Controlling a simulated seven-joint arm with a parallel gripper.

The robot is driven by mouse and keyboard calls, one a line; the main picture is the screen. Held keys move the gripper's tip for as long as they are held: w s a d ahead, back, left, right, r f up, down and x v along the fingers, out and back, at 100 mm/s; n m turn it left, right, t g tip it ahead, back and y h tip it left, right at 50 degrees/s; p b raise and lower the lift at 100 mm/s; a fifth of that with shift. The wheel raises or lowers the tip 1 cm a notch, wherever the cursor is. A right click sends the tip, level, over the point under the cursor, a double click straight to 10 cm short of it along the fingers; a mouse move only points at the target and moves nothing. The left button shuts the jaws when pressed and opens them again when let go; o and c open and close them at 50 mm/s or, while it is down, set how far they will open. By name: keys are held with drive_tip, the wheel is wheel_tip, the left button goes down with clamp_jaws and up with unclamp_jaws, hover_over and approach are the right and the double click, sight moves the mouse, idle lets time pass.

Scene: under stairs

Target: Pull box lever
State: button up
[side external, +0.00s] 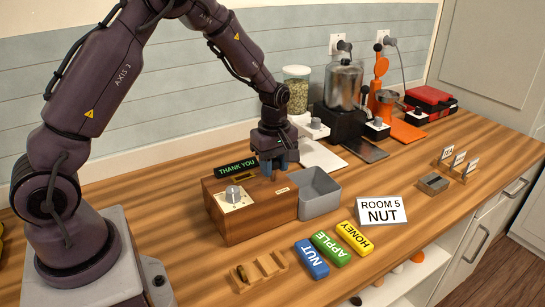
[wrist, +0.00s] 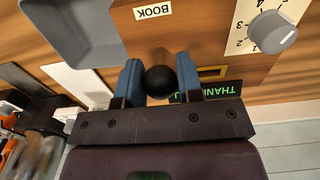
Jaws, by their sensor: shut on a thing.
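A wooden box (side external: 250,209) stands on the counter, with a dial (side external: 233,193) on its top and a lit "THANK YOU" sign (side external: 237,167) at its back. My gripper (side external: 273,166) is over the right end of the box. In the wrist view, a round black knob (wrist: 160,81), likely the lever's end, sits between the two blue fingers of my gripper (wrist: 160,80), which are shut on it. The lever's shaft is hidden. A "BOOK" label (wrist: 153,12) and the dial (wrist: 272,32) also show on the box there.
A grey bin (side external: 319,193) adjoins the box's right side. Appliances stand behind on the right.

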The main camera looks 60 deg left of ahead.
sight(283, 191)
drive_tip(key=shift+d+f, duration=0.1)
drive_tip(key=shift+d, duration=0.55)
drive_tip(key=shift+d+f, duration=0.3)
drive_tip(key=shift+d, duration=0.55)
drive_tip(key=shift+d+f, duration=0.35)
drive_tip(key=shift+d, duration=0.15)
drive_tip(key=shift+d+f, duration=0.1)
